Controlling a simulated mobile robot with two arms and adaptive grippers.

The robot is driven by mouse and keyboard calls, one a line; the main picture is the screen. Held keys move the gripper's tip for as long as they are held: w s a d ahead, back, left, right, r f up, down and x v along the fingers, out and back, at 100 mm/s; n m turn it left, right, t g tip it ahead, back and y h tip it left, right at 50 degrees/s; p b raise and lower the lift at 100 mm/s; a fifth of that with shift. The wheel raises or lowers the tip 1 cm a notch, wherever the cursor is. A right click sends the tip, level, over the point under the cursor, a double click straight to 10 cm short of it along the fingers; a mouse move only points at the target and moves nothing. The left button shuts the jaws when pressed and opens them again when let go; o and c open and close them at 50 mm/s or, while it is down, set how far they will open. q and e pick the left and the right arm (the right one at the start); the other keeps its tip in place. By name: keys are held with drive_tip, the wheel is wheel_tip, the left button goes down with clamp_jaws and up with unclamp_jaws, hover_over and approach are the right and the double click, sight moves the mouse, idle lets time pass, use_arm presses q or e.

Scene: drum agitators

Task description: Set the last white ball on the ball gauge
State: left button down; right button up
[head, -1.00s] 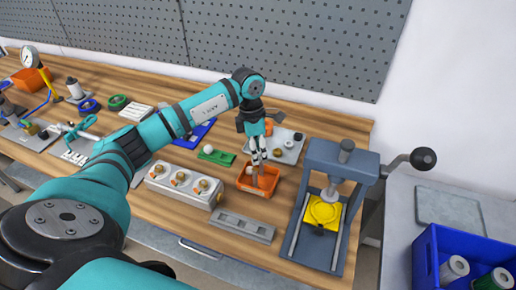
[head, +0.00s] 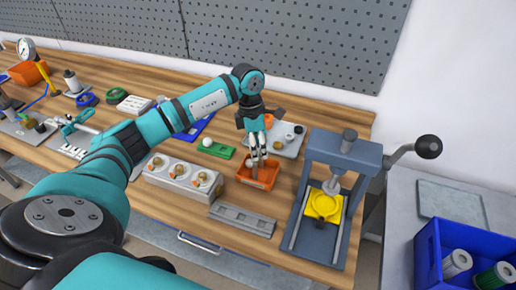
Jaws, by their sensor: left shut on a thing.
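A green block (head: 218,151), which looks like the ball gauge, lies on the bench left of the orange bin. One white ball (head: 207,142) sits at its left end. My left gripper (head: 257,160) points down into the orange bin (head: 262,184). Its fingers are closed together on a small thing, taken as the other white ball, which the fingertips hide almost wholly. My right gripper is not in view.
A grey plate (head: 285,143) with small round parts lies behind the bin. A grey block with several knobs (head: 180,174) and a slotted grey bar (head: 243,218) lie in front. A grey press (head: 345,150) with a yellow plate stands close at the right.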

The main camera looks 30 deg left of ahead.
use_arm(q)
drive_tip(key=shift+f+b, duration=0.2)
drive_tip(key=shift+b, duration=0.1)
idle(0.9)
drive_tip(key=c, duration=0.9)
unclamp_jaws()
drive_tip(key=shift+c, duration=0.2)
drive_tip(key=shift+r, duration=0.1)
wheel_tip(320, 180, up, 12)
drive_tip(key=a, duration=0.2)
drive_tip(key=shift+w+f, duration=0.15)
drive_tip(key=shift+f, duration=0.05)
